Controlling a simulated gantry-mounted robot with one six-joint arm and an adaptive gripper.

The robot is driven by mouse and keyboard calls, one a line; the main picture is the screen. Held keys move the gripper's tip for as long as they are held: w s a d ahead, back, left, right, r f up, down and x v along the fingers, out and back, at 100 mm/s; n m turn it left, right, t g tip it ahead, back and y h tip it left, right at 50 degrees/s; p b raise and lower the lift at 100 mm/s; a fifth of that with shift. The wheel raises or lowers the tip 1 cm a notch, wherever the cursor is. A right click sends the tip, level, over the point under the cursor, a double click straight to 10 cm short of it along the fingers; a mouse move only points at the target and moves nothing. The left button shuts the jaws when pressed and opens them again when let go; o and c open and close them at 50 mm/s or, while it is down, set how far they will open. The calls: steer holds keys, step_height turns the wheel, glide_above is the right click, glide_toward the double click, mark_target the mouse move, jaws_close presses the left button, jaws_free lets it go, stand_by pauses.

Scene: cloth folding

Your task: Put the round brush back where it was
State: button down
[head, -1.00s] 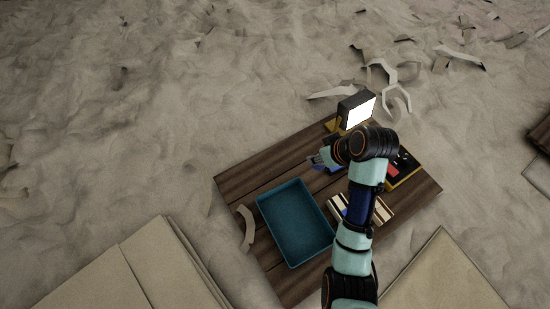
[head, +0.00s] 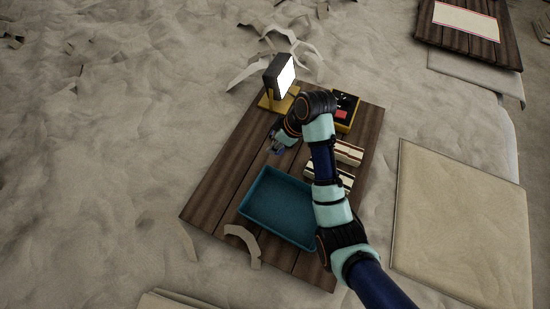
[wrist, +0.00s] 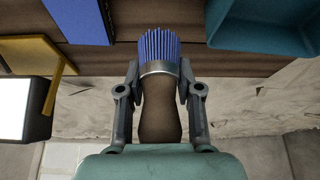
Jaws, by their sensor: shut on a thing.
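The round brush (wrist: 160,70) has blue bristles, a metal ferrule and a brown handle. In the wrist view it lies between the two fingers of my gripper (wrist: 159,82), which is shut on it around the ferrule. The bristles point away from the palm, toward the wooden board (wrist: 150,58). In the head view my gripper (head: 278,146) hangs over the wooden board (head: 218,185), between the lamp and the teal tray. The brush is too small there to make out clearly. I cannot tell its height above the board.
A lit lamp (head: 279,78) on a yellow base stands at the board's far edge. The teal tray (head: 247,208) lies nearer. A black-and-yellow box (head: 346,108) and striped blocks (head: 349,152) lie right. A blue object (wrist: 76,20) is left of the bristles in the wrist view.

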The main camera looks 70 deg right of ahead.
steer(key=shift+f, duration=3.45)
steer(key=shift+f, duration=0.15)
steer(key=c, duration=0.8)
jaws_free()
steer(key=shift+o, duration=0.2)
steer(key=p+v, duration=0.2)
steer(key=v, duration=1)
